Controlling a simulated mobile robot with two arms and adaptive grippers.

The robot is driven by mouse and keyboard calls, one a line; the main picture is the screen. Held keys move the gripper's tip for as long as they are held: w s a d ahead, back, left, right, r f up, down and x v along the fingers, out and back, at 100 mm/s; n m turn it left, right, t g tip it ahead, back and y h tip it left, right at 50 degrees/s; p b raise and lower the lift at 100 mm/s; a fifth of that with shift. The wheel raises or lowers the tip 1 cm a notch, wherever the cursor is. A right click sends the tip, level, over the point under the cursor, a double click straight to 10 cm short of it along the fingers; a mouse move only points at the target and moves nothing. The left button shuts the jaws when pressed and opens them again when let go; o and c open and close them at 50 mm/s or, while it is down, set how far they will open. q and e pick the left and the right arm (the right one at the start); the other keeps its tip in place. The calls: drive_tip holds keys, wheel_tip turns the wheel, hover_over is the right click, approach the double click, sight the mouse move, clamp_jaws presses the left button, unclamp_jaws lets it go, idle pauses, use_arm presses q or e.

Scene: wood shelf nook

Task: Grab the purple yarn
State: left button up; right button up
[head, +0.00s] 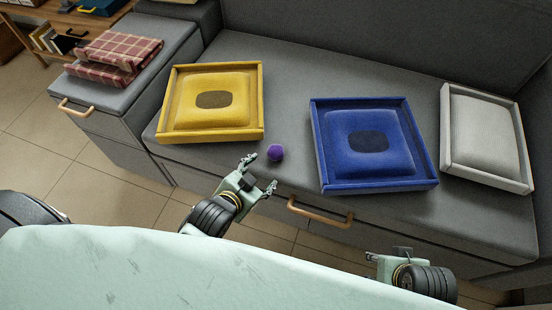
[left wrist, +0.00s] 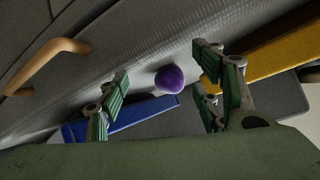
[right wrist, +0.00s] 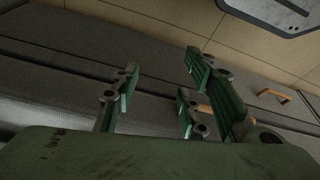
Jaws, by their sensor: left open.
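The purple yarn (head: 275,152) is a small round ball on the grey bench seat, near its front edge. It lies between the yellow and blue trays. My left gripper (head: 262,172) is open and empty, just in front of the yarn, with its fingers pointing at it. In the left wrist view the yarn (left wrist: 170,78) shows between and beyond the open fingers (left wrist: 165,85), apart from them. My right gripper (head: 385,257) is low in front of the bench at the right. In the right wrist view its fingers (right wrist: 160,85) are spread with nothing between them.
A yellow tray (head: 258,105), a blue tray (head: 318,150) and a white tray (head: 446,130), each with a cushion, sit on the bench (head: 290,75). A wooden drawer handle (head: 320,213) juts from the bench front. Folded plaid cloth (head: 115,55) lies on the left cabinet.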

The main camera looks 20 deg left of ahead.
sight(273, 156)
use_arm(q)
drive_tip(key=shift+m+t+h, duration=0.3)
drive_tip(key=shift+m+t, duration=0.1)
drive_tip(key=shift+t, duration=0.4)
drive_tip(key=w+r, duration=0.1)
drive_tip(key=w+d+r+b, duration=0.1)
drive_tip(key=w, duration=0.1)
drive_tip(key=shift+w, duration=0.2)
drive_tip(key=shift+w+d+f, duration=0.1)
drive_tip(key=shift+w, duration=0.15)
drive_tip(key=shift+w+f, duration=0.15)
drive_tip(key=shift+w, duration=0.1)
drive_tip(key=b+x, duration=0.2)
drive_tip(key=x, duration=0.2)
drive_tip(key=shift+w+d, duration=0.1)
drive_tip(key=shift+w, duration=0.25)
use_arm(e)
drive_tip(key=v, duration=0.3)
drive_tip(key=shift+s, duration=0.3)
use_arm(q)
drive_tip(key=shift+c, duration=0.5)
drive_tip(key=c, duration=1)
